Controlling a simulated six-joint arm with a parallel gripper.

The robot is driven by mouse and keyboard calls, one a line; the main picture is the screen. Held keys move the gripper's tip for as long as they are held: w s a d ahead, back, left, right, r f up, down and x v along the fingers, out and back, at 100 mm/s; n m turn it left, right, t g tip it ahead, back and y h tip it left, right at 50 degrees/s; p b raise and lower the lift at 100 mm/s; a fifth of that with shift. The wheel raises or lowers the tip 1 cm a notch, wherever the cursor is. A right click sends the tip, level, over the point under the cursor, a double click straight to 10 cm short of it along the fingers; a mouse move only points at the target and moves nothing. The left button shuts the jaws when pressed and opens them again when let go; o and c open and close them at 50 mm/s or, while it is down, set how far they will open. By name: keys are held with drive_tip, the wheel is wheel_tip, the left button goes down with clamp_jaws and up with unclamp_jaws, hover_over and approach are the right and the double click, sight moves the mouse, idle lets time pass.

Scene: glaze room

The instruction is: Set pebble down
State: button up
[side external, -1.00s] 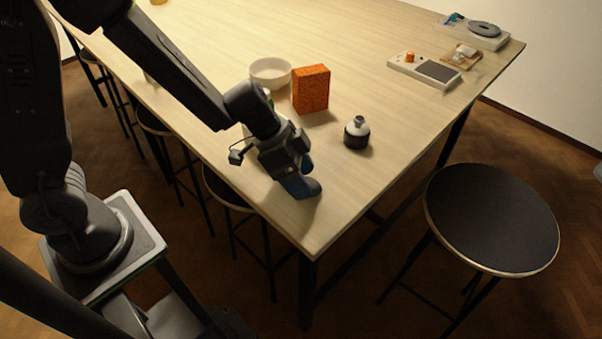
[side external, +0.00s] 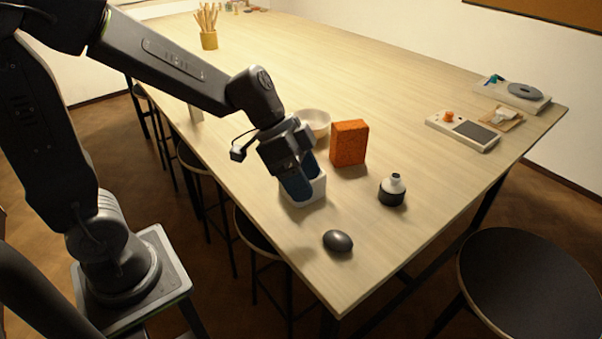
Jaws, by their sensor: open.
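The dark, smooth pebble (side external: 338,241) lies on the wooden table (side external: 385,255) near its front corner, with nothing touching it. My gripper (side external: 303,183) has blue fingers and is open, up and to the left of the pebble and apart from it. A white box-like container (side external: 308,198) shows at the fingertips. I cannot tell whether the fingers are inside it, above it or in front of it.
An orange sponge-like block (side external: 349,144) stands behind my gripper, beside a white bowl (side external: 314,122). A dark bottle with a pale top (side external: 392,190) stands right of the container. A small scale-like device (side external: 463,131) sits farther back. The table's middle is clear.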

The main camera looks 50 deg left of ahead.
drive_tip(key=s+a+r+n+t+y, duration=0.1)
drive_tip(key=s+a+r+n+y, duration=0.2)
drive_tip(key=s, duration=0.3)
drive_tip(key=s+a+r+n+t+y, duration=0.2)
drive_tip(key=s+a+r+n+y, duration=0.1)
drive_tip(key=s+n, duration=0.3)
drive_tip(key=shift+a+r, duration=0.25)
drive_tip(key=shift+a, duration=0.15)
idle(0.7)
